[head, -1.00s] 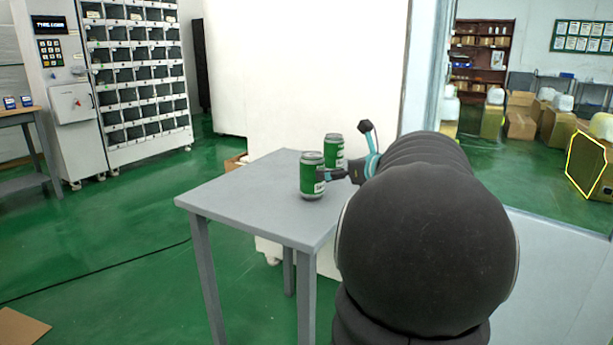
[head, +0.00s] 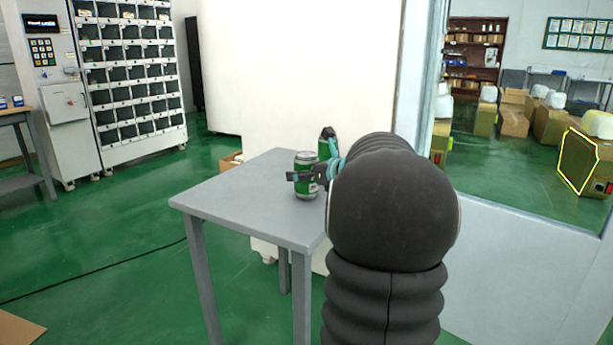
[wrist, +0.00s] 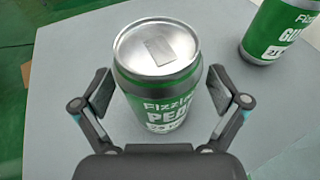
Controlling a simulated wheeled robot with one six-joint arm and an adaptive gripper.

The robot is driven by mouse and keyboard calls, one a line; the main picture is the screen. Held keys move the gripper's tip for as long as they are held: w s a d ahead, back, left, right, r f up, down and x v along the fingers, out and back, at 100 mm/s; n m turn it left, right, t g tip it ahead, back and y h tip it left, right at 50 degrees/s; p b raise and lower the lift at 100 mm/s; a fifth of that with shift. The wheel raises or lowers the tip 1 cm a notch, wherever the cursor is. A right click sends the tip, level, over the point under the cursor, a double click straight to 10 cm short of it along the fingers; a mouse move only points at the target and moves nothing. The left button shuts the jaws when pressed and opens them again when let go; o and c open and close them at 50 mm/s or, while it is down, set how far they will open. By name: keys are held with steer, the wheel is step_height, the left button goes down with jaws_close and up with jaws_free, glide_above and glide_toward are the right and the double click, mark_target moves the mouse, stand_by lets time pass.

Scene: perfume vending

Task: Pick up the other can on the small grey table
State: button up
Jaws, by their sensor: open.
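Two green cans with silver tops stand upright on the small grey table (head: 235,200). In the head view the nearer can (head: 305,160) is partly covered by my gripper (head: 308,176), and the second can (head: 326,148) is mostly hidden behind my arm.
A vending cabinet (head: 125,85) stands at the back left, beside a side table (head: 22,115) with small boxes. Boxes stand at the right. The table's left part is clear.

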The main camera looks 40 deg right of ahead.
steer(key=c, duration=1.5)
steer(key=shift+c, duration=0.5)
steer(key=shift+r, duration=0.2)
